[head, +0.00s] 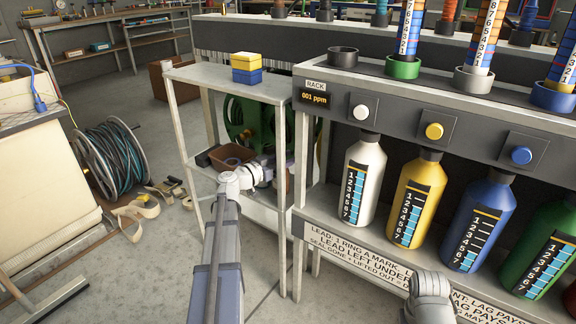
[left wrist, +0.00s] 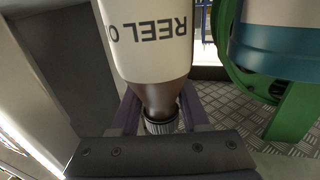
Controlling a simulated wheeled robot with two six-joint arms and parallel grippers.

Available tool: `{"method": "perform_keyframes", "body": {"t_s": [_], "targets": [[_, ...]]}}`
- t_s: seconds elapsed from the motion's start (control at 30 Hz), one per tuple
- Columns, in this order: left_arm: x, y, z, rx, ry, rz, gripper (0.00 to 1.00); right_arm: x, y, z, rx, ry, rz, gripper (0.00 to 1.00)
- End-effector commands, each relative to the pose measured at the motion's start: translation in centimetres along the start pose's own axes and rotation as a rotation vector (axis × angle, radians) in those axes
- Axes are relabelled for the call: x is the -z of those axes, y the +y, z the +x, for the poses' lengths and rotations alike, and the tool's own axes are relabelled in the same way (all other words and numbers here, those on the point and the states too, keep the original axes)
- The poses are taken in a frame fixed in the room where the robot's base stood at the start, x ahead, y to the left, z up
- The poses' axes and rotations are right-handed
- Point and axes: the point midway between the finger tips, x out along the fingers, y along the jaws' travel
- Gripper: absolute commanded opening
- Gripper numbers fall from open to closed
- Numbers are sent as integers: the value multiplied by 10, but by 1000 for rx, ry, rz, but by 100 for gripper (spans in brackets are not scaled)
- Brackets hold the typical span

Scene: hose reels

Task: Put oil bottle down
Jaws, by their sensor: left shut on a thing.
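The oil bottle (left wrist: 150,40) shows in the left wrist view, with a white body lettered "REEL O", a brown shoulder and a dark ribbed cap. The lettering is upside down in that picture. My left gripper (left wrist: 160,108) is shut on its neck, a finger on each side. In the head view my left gripper (head: 262,168) reaches into the pale shelf unit, just right of the brown tray (head: 232,155). The bottle is mostly hidden there, and I cannot tell whether its base touches the shelf.
A green reel (left wrist: 233,48) and a white-and-teal cylinder (left wrist: 275,45) stand close on the right in the left wrist view, over a tread-plate surface (left wrist: 225,120). The shelf's front posts flank my arm. Right of it is a rack with several coloured bottles (head: 414,195).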

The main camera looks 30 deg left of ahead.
Motion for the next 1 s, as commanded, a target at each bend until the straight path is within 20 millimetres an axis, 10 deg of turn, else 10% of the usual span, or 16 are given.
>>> {"method": "perform_keyframes", "body": {"t_s": [0.37,0.4,0.67,1.0], "targets": [[-6,0,0,0,1,0,0,0,-1,6,0,0,0,40],[-6,0,0,0,0,0,46,0,-1,6,0,0,0,40],[-5,0,0,0,0,0,76,0,0,5,0,0,0,40],[0,0,-1,0,0,0,76,0,0,0,0,0,0,40]]}}
